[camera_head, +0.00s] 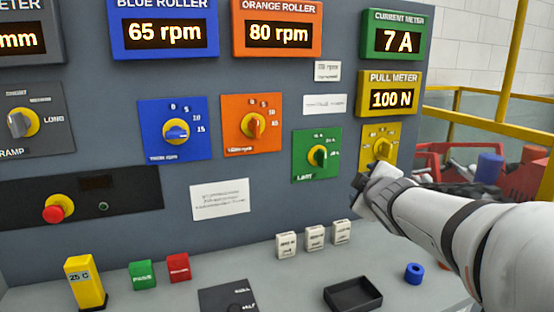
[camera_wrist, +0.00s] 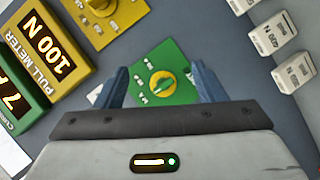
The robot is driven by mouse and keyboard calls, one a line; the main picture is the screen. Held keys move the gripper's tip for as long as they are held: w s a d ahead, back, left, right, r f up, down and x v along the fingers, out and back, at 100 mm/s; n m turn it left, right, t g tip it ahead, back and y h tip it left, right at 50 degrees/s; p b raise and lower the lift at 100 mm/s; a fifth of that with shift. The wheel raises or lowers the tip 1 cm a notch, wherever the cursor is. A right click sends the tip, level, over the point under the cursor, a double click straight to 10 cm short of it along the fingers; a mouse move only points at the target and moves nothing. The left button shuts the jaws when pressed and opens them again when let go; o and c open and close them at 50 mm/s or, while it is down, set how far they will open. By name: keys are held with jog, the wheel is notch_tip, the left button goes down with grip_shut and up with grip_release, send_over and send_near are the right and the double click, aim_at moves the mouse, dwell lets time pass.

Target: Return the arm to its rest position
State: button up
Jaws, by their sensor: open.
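My white arm reaches in from the right in the head view. My gripper (camera_head: 370,190) is close to the panel, just below the yellow knob plate (camera_head: 382,148) and right of the green knob plate (camera_head: 317,155). In the wrist view my gripper (camera_wrist: 160,90) has its two blue-grey fingers spread apart with nothing held between them. The green plate (camera_wrist: 182,93) with its yellow-ringed knob shows beyond and between the fingers. The yellow plate (camera_wrist: 105,18) is at the top left there. Exact distance from the fingertips to the panel cannot be told.
Below the panel, a shelf (camera_head: 200,295) bears several white labelled blocks (camera_head: 314,237), a black tray (camera_head: 352,293), a blue ring (camera_head: 414,273), green (camera_head: 142,275) and red blocks (camera_head: 178,268), and a yellow block (camera_head: 85,282). A red stop button (camera_head: 54,213) sits left. Yellow railing (camera_head: 490,125) stands right.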

jog(key=s+a+f+m+g+p, duration=0.2)
jog(key=s+m+g+p, duration=0.1)
jog(key=s, duration=0.5)
jog(key=s+a+f+m+g+p, duration=0.2)
jog(key=s+m+g+p, duration=0.2)
jog(key=s, duration=0.4)
jog(key=s+a+f+m+g+y+p, duration=0.1)
jog(key=s+m+g+p, duration=0.3)
jog(key=s, duration=0.5)
jog(key=shift+a+f+g, duration=0.6)
jog(key=shift+a+f, duration=0.15)
jog(key=shift+f, duration=0.1)
